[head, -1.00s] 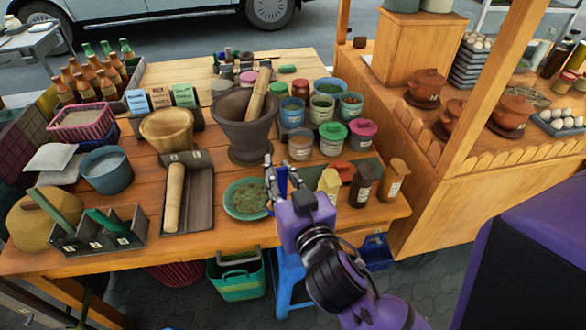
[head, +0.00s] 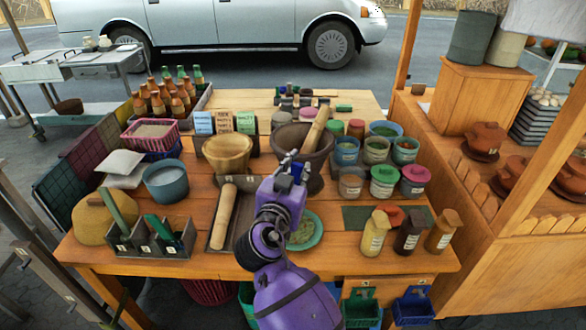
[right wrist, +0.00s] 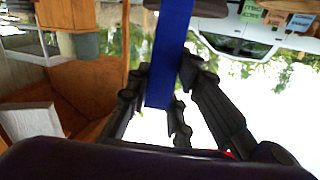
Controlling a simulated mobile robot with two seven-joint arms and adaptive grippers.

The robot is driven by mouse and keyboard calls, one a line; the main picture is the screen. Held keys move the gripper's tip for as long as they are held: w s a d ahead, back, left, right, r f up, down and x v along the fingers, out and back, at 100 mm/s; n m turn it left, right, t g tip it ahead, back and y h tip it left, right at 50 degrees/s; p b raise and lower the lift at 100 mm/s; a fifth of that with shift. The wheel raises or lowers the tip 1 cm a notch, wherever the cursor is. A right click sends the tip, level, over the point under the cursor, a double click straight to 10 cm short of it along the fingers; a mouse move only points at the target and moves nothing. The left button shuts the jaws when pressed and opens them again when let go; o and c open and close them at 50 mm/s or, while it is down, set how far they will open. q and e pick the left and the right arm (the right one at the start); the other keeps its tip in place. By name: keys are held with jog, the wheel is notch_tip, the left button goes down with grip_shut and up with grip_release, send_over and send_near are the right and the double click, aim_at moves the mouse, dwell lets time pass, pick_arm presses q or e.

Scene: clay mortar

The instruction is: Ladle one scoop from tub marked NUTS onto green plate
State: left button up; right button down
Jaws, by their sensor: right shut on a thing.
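My right gripper (head: 291,168) is shut on a blue handle (right wrist: 168,60), which runs between its dark fingers in the right wrist view. What the handle belongs to cannot be made out. In the head view the gripper is in front of the dark mortar (head: 318,182), hiding part of it. The green plate (head: 320,234) lies below and right of the gripper, partly behind my arm, with greenish-brown stuff on it. Several labelled tubs stand right of the mortar, including a blue tub (head: 346,152); their labels are too small to read, so NUTS cannot be picked out. My left gripper is not in view.
A wooden bowl (head: 228,152) and a tray with a rolling pin (head: 223,216) stand left of the mortar. Small bottles (head: 408,232) stand at the front right. A slotted holder (head: 150,243) is at the front left. The wooden counter (head: 520,262) borders the right side.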

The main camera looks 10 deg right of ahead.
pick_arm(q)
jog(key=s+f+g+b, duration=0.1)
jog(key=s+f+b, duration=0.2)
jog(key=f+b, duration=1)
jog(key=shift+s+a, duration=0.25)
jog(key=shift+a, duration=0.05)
pick_arm(e)
jog(key=s+d+f+m+t, duration=0.1)
jog(key=s+d+f+m, duration=0.6)
jog(key=d+f+m, duration=0.3)
jog(key=d+m, duration=0.2)
jog(key=d, duration=0.1)
jog(key=shift+f+y, duration=0.4)
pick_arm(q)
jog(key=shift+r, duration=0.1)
